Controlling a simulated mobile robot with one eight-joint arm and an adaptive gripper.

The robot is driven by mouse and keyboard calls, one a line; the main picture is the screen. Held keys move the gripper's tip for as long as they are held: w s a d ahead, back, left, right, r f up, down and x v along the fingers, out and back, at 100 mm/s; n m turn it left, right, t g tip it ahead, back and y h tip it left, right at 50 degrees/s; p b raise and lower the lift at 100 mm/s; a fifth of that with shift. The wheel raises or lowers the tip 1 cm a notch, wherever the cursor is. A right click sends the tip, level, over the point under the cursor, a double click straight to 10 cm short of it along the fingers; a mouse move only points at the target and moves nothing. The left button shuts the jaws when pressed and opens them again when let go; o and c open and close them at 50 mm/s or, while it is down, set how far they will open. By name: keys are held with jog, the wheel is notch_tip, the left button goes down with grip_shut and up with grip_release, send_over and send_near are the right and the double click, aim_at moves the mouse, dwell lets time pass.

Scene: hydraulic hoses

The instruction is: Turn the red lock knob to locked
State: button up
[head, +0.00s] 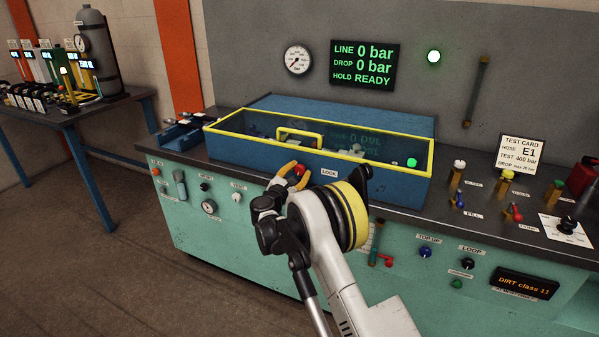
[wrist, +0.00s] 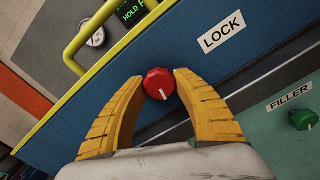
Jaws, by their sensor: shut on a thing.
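The red lock knob (wrist: 159,84) sits on the blue front face of the test box, beside the white LOCK label (wrist: 222,31). Its white pointer line slants toward the lower right in the wrist view. My gripper (wrist: 160,80) has its two yellow ridged fingers on either side of the knob, shut on it. In the head view my gripper (head: 288,175) reaches the box front just left of the LOCK label (head: 329,173), with a bit of the red knob (head: 301,170) showing between the fingers.
The blue box has a yellow-framed clear lid (head: 380,160), lying closed, with a yellow handle (head: 300,133). The display (head: 364,65) reads LINE 0 bar, DROP 0 bar, HOLD READY. A green FILLER knob (wrist: 303,119) is at right. Valves and knobs line the green bench front (head: 240,240).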

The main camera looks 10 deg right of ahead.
jog(key=m, duration=0.4)
jog(key=shift+r, duration=0.1)
jog(key=m, duration=0.7)
jog(key=shift+a+r+m, duration=0.1)
jog(key=shift+m, duration=2.1)
jog(key=shift+w, duration=0.1)
jog(key=o, duration=1.2)
jog(key=shift+c, duration=0.2)
